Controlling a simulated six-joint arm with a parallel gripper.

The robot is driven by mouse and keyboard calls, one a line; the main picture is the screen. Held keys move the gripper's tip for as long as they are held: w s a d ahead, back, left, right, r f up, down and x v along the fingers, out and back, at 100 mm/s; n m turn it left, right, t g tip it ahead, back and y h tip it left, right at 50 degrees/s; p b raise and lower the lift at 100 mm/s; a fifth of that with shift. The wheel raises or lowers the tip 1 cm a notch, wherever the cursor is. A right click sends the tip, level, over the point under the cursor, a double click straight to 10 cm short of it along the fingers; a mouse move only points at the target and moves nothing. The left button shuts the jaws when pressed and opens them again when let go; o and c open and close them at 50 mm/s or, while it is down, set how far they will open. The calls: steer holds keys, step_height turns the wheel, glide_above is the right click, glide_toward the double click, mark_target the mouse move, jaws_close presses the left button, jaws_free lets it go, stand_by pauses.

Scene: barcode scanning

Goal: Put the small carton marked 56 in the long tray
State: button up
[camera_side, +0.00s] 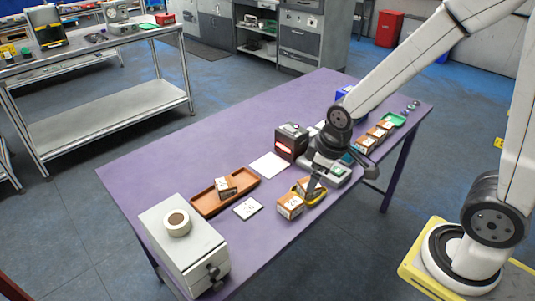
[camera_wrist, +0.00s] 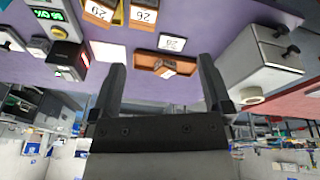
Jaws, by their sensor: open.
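The long tray (camera_side: 210,204) is orange-brown and lies near the front left of the purple table. A small brown carton with a white label (camera_side: 226,187) sits inside it; both also show in the wrist view, the tray (camera_wrist: 143,58) and the carton (camera_wrist: 165,70). Two more labelled cartons, one in front (camera_side: 290,206) and one behind (camera_side: 306,186), stand at a yellow tray (camera_side: 320,198). The labels look upside down in the wrist view, and I cannot surely read a 56. My gripper (camera_side: 342,176) is open and empty, above the table right of the yellow tray.
A white numbered card (camera_side: 248,208) lies between the long tray and the cartons. A dark scanner with a red light (camera_side: 291,142) and a blank white sheet (camera_side: 268,166) are behind. A grey cabinet (camera_side: 184,245) stands at the left end. More cartons (camera_side: 376,134) and a green tray (camera_side: 395,119) are at right.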

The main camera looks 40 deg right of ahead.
steer(key=s+m, duration=0.3)
steer(key=shift+s+d+m, duration=0.2)
steer(key=shift+s+m, duration=0.15)
steer(key=shift+m, duration=0.05)
stand_by(1.0)
